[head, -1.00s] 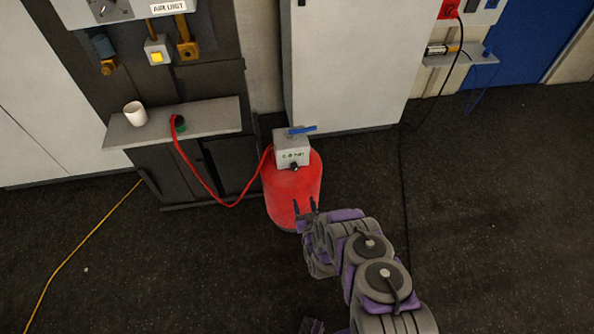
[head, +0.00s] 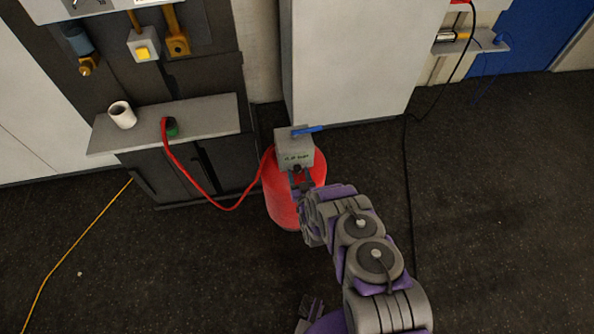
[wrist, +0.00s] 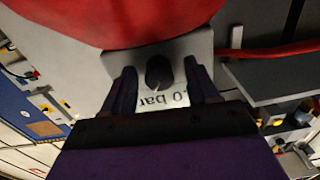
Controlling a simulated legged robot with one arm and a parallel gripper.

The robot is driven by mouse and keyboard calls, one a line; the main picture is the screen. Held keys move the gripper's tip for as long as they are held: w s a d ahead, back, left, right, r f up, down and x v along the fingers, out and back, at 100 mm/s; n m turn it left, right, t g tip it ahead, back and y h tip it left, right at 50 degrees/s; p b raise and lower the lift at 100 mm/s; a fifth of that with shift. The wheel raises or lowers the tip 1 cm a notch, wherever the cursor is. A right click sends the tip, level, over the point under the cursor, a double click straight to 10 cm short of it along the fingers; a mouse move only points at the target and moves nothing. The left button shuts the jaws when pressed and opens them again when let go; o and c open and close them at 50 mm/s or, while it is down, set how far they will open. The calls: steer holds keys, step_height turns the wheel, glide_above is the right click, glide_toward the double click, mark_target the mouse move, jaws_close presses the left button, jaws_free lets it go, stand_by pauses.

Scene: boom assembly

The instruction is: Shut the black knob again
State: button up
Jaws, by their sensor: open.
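The black knob (head: 296,168) sits on the front face of the grey box (head: 293,145) on top of the red tank (head: 283,200). In the wrist view, which is upside down, the knob (wrist: 158,72) shows between the two fingers of my gripper (wrist: 160,78). The fingers are open, one on each side of the knob, with a gap to it on both sides. A label ending in "0 bar" (wrist: 163,99) is partly hidden by my gripper. In the head view my gripper (head: 302,181) is right at the front of the box and partly covers the tank.
A blue lever (head: 308,131) lies across the box top. A red hose (head: 196,192) runs from the tank to a grey shelf (head: 205,118) holding a white cup (head: 122,115). A pale cabinet (head: 345,60) stands behind. The floor to the right is free except for a black cable (head: 407,190).

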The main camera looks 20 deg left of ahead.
steer(key=shift+d+r, duration=0.2)
steer(key=shift+d, duration=0.15)
steer(key=shift+c, duration=1)
steer(key=shift+a+f, duration=0.1)
steer(key=shift+a, duration=0.15)
steer(key=c, duration=0.8)
steer(key=shift+c, duration=0.2)
